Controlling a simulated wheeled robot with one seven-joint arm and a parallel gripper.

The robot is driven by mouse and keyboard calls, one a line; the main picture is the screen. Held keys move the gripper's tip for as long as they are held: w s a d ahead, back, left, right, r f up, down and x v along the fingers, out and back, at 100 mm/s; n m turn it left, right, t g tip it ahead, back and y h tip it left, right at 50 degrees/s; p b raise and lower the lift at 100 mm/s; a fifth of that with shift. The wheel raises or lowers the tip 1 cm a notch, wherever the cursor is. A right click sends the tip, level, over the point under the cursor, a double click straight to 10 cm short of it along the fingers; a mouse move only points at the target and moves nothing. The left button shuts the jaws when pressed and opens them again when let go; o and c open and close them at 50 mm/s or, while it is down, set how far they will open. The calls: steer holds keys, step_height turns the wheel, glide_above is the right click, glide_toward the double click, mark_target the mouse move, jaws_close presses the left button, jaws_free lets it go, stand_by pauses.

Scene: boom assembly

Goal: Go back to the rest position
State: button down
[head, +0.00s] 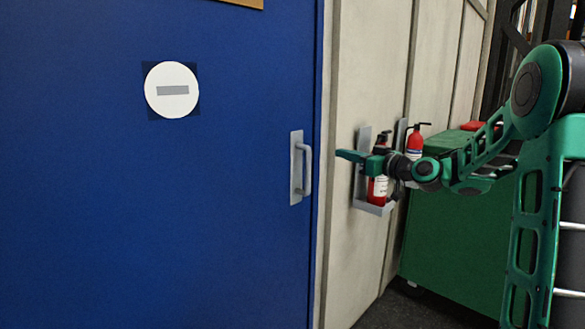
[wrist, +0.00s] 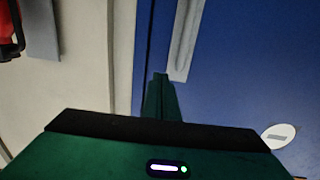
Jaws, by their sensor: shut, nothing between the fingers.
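My gripper (head: 343,155) is at the end of my green and black arm in the head view. It points left toward the blue door (head: 110,220) and its grey handle (head: 307,169), apart from the handle in the picture. Its fingers are shut and hold nothing. In the wrist view the green gripper (wrist: 160,82) points up the picture, with the door's handle plate (wrist: 183,45) just beyond the fingertips. The gap between fingertips and handle is hard to judge.
Two red fire extinguishers (head: 378,188) (head: 415,141) hang on the pale wall (head: 345,90), the nearer one partly behind my wrist. A green wheeled cabinet (head: 450,240) stands at the right behind my arm. The door bears a round white sign (head: 172,75).

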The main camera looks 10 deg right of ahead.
steer(key=s+d+f+m+g+h, duration=0.1)
steer(key=s+f+m+g+h, duration=0.2)
steer(key=s+f, duration=0.5)
steer(key=s+d+f+m+g+h, duration=0.1)
steer(key=s+d+f+g+h, duration=0.15)
steer(key=s+f+g, duration=0.6)
steer(key=s+f+m+g, duration=0.1)
steer(key=s+m, duration=0.1)
steer(key=s, duration=0.9)
steer(key=s+d+f+m+g+h, duration=0.1)
steer(key=s+f+m+g, duration=0.1)
steer(key=s, duration=0.9)
steer(key=s+d+f+m+g+h, duration=0.1)
steer(key=s+m, duration=0.2)
steer(key=s, duration=0.8)
steer(key=shift+s+f+m, duration=0.15)
steer(key=shift+f+m, duration=0.15)
steer(key=shift+f, duration=0.1)
